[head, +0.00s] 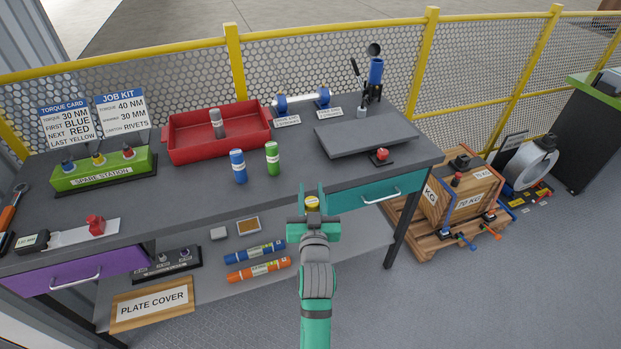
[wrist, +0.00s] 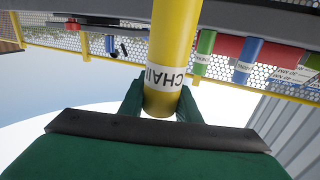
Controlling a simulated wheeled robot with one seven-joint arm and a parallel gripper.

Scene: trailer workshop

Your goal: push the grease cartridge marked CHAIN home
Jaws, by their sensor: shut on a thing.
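The yellow grease cartridge marked CHAIN (wrist: 168,62) is between the fingers of my gripper (wrist: 160,108) in the wrist view. Its label reads upside down there. In the head view my gripper (head: 312,196) is at the bench's front edge, left of the teal drawer's handle, and only a small yellow end of the cartridge (head: 312,204) shows. My gripper is shut on it. The cartridge's far end runs out of the wrist view's top edge. I cannot tell whether it touches anything there.
A blue cartridge (head: 238,167) and a green cartridge (head: 272,159) stand on the bench (head: 200,195). A red tray (head: 190,154) holds a grey cylinder (head: 217,124). A dark raised plate (head: 365,138) and red button (head: 382,154) are right. Blue and orange tubes (head: 258,268) lie on the lower shelf.

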